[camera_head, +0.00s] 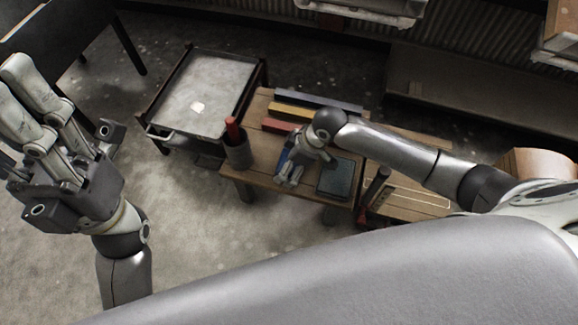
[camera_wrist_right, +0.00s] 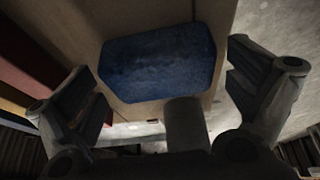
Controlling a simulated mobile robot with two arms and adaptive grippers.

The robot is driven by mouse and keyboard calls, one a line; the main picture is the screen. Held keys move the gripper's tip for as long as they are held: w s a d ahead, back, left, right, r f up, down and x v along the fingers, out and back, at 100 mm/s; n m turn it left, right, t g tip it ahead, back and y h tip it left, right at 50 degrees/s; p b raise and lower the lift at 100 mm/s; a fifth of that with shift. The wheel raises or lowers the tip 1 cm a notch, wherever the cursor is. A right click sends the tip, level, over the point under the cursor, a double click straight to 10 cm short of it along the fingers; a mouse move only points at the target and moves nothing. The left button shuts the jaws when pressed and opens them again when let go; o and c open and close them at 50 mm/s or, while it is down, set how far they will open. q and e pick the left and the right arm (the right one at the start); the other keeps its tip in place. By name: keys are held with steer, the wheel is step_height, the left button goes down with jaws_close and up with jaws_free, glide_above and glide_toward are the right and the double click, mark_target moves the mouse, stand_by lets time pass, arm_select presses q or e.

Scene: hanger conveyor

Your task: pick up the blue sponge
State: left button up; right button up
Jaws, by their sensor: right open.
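The blue sponge (camera_wrist_right: 160,62) lies flat on the wooden table near its edge in the right wrist view, between and beyond the spread fingers. In the head view, a small blue patch (camera_head: 283,158) shows beside my right gripper (camera_head: 290,178) and is probably the sponge, mostly hidden by the hand. My right gripper also shows in the right wrist view (camera_wrist_right: 168,105); it is open and empty over the sponge, and I cannot tell whether it touches. My left gripper (camera_head: 45,115) is raised at the left of the head view, away from the table; its jaw state is unclear.
A metal cart (camera_head: 205,78) stands behind left. A dark upright post (camera_head: 374,186) is at right. Floor in front is clear.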

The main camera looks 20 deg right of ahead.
steer(key=shift+f, duration=0.1)
steer(key=shift+c, duration=0.4)
steer(key=c, duration=0.7)
